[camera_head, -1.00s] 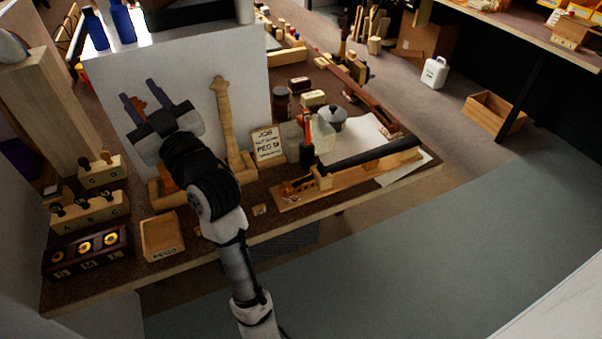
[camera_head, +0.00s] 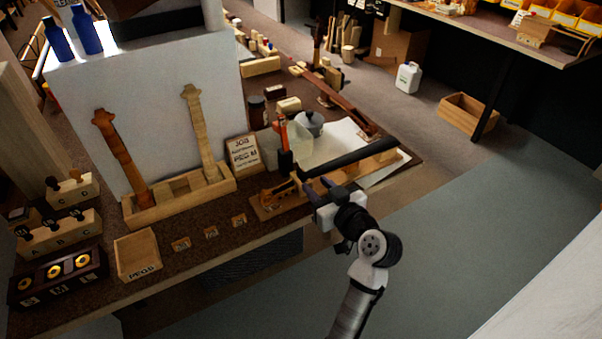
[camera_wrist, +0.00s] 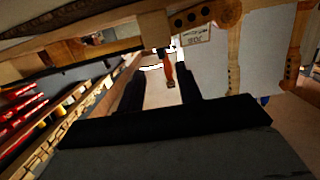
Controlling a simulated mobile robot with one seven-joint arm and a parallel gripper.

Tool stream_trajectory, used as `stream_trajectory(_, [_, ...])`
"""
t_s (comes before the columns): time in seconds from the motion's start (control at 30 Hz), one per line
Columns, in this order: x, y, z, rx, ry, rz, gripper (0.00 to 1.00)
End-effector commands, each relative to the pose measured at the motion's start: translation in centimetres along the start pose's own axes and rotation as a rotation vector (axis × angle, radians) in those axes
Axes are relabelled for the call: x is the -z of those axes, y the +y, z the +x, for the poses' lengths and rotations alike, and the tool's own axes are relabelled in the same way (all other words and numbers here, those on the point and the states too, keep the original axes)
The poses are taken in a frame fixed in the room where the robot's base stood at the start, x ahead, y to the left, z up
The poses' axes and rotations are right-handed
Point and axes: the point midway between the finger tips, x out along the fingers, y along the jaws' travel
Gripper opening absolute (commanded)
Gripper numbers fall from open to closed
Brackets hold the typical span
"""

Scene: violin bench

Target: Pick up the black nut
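I cannot make out the black nut for certain in either view. Three small tan pieces lie in a row along the front of the bench: a left one (camera_head: 180,244), a middle one (camera_head: 211,233) and a right one (camera_head: 239,220). Their details are too small to read. My gripper (camera_head: 313,188) is at the bench's front edge, right of this row, near a long black bar (camera_head: 350,157) on a wooden support. In the wrist view, the dark fingers of my gripper (camera_wrist: 160,84) stand apart with nothing held. An orange-red tool (camera_wrist: 170,74) shows beyond the gap.
A wooden rack (camera_head: 178,205) holds two upright necks. A job card (camera_head: 243,154) and an orange-handled tool (camera_head: 283,140) stand behind the row.

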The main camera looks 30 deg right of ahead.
Motion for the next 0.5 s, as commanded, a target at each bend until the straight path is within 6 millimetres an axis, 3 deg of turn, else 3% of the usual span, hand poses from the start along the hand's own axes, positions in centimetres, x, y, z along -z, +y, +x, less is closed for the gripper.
stream_trajectory(0.2, [0.2, 0.0, 3.6, 0.001, 0.001, 0.0, 0.35])
stream_trajectory(0.5, [0.3, -0.3, 6.3, 0.002, -0.001, 0.002, 0.35])
